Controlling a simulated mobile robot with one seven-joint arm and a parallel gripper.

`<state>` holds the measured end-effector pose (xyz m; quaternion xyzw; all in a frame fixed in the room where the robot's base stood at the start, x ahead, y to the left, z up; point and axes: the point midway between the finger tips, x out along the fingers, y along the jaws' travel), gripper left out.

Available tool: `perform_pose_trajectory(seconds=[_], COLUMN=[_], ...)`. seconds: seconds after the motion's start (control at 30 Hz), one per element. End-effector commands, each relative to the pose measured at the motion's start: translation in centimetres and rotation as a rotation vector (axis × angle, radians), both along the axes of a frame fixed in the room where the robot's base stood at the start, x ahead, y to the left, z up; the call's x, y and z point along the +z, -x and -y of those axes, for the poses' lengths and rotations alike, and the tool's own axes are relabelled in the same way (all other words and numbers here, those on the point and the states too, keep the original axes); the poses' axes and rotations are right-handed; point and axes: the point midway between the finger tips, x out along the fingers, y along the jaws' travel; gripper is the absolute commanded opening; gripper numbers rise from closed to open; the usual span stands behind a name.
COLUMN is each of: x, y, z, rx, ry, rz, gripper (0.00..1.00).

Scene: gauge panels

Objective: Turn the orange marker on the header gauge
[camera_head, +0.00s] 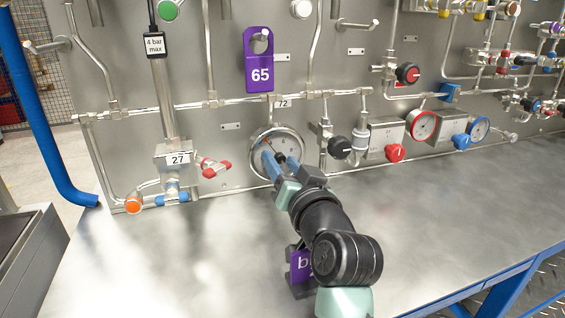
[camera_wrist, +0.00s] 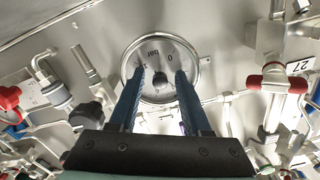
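The header gauge (camera_head: 293,142) is a round, silver-rimmed dial low on the panel. It fills the upper middle of the wrist view (camera_wrist: 160,48), with a white face marked "bar". My gripper (camera_head: 274,157) is in front of the dial, its two blue fingers pointing at the face. In the wrist view the fingers of my gripper (camera_wrist: 161,72) stand apart on either side of the dial's dark centre, with nothing between them. I cannot clearly make out the orange marker; the fingers cover part of the face. Whether the fingertips touch the dial I cannot tell.
A red-handled valve (camera_head: 214,168) is left of the gauge. A black knob (camera_head: 339,147) and a red knob (camera_head: 395,153) are to its right. A purple tag 65 (camera_head: 259,72) hangs above. The metal table (camera_head: 150,265) is mostly bare. A blue pipe (camera_head: 40,115) stands at the left.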

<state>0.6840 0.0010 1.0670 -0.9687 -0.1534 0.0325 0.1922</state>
Motion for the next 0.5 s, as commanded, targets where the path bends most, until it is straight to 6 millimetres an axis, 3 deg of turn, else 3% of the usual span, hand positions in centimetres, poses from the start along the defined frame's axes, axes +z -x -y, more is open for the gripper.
perform_pose_trajectory(seconds=[0.33, 0.5], x=[0.5, 2.9], y=[0.0, 0.0], z=[0.0, 0.0], rx=[-0.001, 0.0], ry=[0.0, 0.0], rz=[0.004, 0.008], gripper=[0.53, 0.53])
